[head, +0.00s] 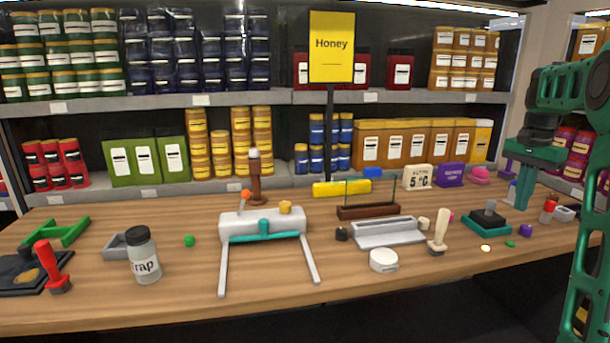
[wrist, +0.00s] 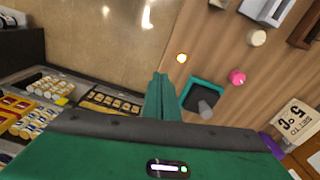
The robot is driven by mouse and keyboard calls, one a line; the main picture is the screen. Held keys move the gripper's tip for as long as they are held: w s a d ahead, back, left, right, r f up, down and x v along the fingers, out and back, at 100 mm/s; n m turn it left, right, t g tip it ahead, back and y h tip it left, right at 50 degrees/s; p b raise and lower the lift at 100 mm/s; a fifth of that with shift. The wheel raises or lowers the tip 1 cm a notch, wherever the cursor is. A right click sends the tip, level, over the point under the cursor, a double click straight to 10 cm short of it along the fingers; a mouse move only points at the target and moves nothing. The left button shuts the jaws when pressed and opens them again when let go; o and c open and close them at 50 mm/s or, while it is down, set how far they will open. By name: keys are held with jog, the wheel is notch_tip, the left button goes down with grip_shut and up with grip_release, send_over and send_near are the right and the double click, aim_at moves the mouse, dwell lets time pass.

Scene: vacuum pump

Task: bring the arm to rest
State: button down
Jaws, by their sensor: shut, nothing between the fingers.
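My gripper (head: 521,200) hangs from my green arm at the right of the head view, over the right end of the wooden table. Its teal fingers point down and are closed together with nothing between them. In the wrist view the gripper's fingers (wrist: 160,88) also lie together and empty. They appear beside a teal-rimmed dark base with a grey post (wrist: 203,98); I cannot tell their height above the table. The white device with teal handle and two long legs (head: 262,223), perhaps the vacuum pump, stands left of centre, far from my gripper.
The table (head: 180,295) holds many small items, including a lidded jar (head: 143,255), a red-handled tool (head: 50,265), a cream-handled stamp (head: 438,232) and a temperature sign (head: 417,177). A honey sign (head: 331,46) rises before stocked shelves. A red-topped bottle (head: 548,211) stands near my gripper.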

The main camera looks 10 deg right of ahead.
jog(key=s+a+f+n, duration=0.2)
jog(key=s+a+f, duration=0.2)
jog(key=s+a, duration=0.3)
jog(key=s+a+f+n, duration=0.3)
jog(key=s+a, duration=0.4)
jog(key=s, duration=0.7)
jog(key=s+a+f+n, duration=0.3)
jog(key=s+a+f, duration=0.1)
jog(key=s+a, duration=0.4)
jog(key=s, duration=0.2)
jog(key=shift+s+f+y, duration=0.35)
jog(key=shift+y, duration=0.05)
jog(key=shift+w, duration=0.1)
jog(key=shift+w+f, duration=0.25)
jog(key=shift+w, duration=0.25)
